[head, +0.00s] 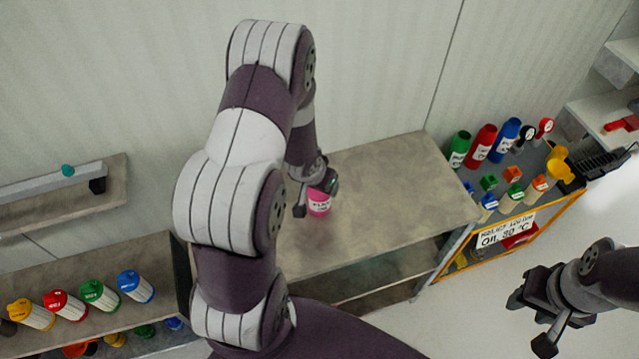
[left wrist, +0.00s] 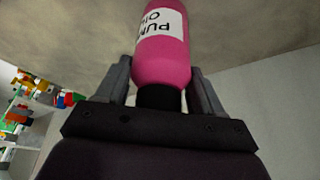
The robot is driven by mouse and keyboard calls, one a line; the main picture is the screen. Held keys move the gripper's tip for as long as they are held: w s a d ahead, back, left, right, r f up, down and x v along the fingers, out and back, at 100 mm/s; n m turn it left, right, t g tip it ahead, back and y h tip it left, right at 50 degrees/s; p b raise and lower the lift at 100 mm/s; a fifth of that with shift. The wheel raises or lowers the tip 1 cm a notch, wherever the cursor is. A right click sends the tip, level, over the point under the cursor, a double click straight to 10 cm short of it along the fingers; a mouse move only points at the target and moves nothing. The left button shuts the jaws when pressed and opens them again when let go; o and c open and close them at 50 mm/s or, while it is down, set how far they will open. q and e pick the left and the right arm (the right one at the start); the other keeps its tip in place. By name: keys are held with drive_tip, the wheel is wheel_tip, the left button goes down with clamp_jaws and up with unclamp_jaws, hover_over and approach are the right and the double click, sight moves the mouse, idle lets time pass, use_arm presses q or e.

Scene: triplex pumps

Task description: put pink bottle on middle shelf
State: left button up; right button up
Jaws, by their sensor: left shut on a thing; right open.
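The pink bottle (head: 319,203) shows in the head view at the top surface of the middle shelf unit (head: 400,190). Its upper part is hidden by my left gripper (head: 318,190). In the left wrist view the pink bottle (left wrist: 165,55) has a white label and a black neck. My left gripper (left wrist: 165,95) is shut on it, with one finger on each side of the neck. I cannot tell whether the bottle touches the surface. A lower shelf (head: 385,270) shows under the top. My right gripper (head: 530,325) is open and empty at the lower right, over the floor.
A cart (head: 490,240) with green, red and blue bottles (head: 482,145) and small containers stands right of the unit. A left shelf (head: 95,260) holds yellow, red, green and blue bottles (head: 98,294). The unit's top is clear right of the pink bottle.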

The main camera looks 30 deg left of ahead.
use_arm(q)
drive_tip(key=shift+s, duration=0.15)
drive_tip(key=o, duration=1.7)
